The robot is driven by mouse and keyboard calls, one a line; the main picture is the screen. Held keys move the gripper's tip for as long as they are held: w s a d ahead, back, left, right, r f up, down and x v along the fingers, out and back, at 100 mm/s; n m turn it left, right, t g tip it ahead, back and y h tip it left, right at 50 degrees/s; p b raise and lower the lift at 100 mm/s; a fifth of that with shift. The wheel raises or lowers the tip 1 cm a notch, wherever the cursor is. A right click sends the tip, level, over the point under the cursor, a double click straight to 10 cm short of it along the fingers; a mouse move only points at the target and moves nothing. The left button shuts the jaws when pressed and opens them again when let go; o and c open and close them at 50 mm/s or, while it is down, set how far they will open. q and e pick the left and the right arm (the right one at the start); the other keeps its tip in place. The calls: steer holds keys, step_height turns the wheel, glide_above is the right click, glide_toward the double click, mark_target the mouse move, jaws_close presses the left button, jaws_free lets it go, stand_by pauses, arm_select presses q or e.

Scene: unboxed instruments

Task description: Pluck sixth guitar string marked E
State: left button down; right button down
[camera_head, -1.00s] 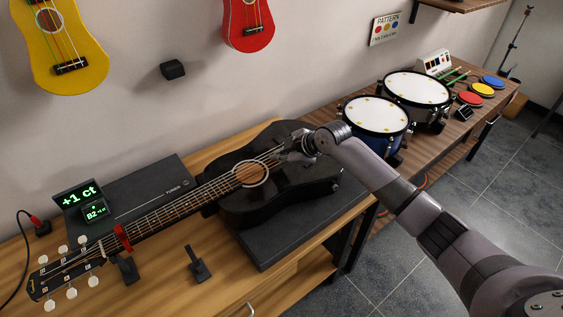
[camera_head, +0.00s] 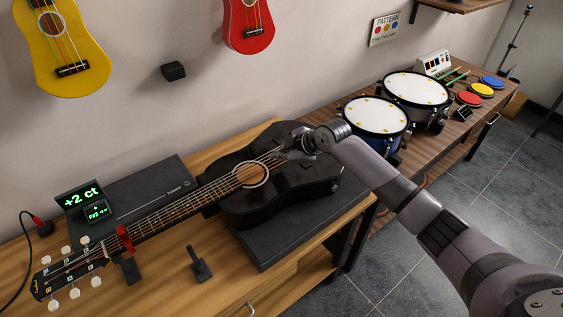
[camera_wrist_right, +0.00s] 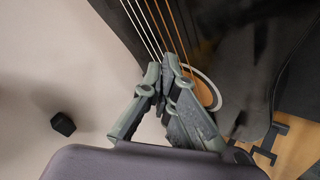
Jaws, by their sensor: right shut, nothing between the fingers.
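The black guitar (camera_head: 275,193) lies on a dark flat case on the wooden bench, its neck running to the lower left. My right gripper (camera_head: 288,147) is at the strings on the body, to the right of the soundhole. In the right wrist view the shut, empty fingertips (camera_wrist_right: 167,68) are over or among the strings; contact, and which string is the sixth, I cannot tell. The tuner display (camera_head: 80,195) reads "+2 ct", with a smaller, blurred note readout (camera_head: 97,211) below. My left gripper is not in view.
A red capo (camera_head: 124,238) is on the neck near the headstock. A black stand (camera_head: 198,264) is on the bench in front. Drums (camera_head: 376,115) stand on the table to the right. Yellow (camera_head: 62,50) and red (camera_head: 247,24) ukuleles hang on the wall.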

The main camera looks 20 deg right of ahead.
steer(key=shift+r, duration=0.1)
step_height(320, 180, up, 5)
steer(key=p, duration=0.4)
